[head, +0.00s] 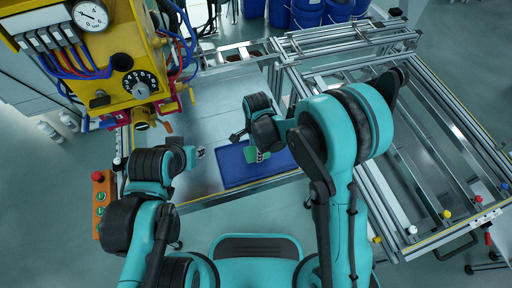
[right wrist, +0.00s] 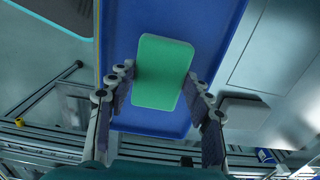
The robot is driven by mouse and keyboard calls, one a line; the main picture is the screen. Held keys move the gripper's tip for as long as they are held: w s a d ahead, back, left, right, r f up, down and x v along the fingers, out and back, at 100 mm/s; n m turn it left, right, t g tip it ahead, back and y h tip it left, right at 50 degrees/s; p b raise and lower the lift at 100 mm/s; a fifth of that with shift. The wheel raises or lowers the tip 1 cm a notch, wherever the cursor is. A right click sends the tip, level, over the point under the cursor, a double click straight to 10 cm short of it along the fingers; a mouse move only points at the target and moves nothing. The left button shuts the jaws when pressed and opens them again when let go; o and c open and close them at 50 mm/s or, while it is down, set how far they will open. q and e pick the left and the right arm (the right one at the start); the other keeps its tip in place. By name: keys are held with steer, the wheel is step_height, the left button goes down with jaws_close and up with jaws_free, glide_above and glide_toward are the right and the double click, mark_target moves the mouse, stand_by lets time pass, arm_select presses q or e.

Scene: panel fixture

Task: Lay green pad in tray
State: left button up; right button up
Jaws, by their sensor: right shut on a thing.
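The green pad (head: 251,154) is held over the blue tray (head: 234,172) in the head view. In the right wrist view the green pad (right wrist: 163,70) is a rounded rectangle between the fingers of my right gripper (right wrist: 160,88), with the blue tray (right wrist: 216,35) behind it. My right gripper (head: 248,146) is shut on the pad. I cannot tell whether the pad touches the tray floor. My left gripper (head: 196,155) is left of the tray, apart from it; its fingers are too small to judge.
A yellow panel (head: 120,50) with a gauge, dial and hoses stands at the upper left. A metal frame (head: 420,140) with rails lies to the right. An orange button box (head: 102,203) is at the left edge. Bare bench surface (head: 215,105) lies behind the tray.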

steer(key=shift+f, duration=0.25)
steer(key=o, duration=1.1)
step_height(320, 180, up, 12)
steer(key=s+d+r+n+t, duration=0.3)
steer(key=s+d+n, duration=0.3)
steer(key=d, duration=0.3)
steer(key=s+d+r+n+t, duration=0.4)
steer(key=s+d+r+n, duration=0.1)
steer(key=d+n, duration=0.3)
steer(key=shift+s+d, duration=0.5)
steer(key=shift+s, duration=0.05)
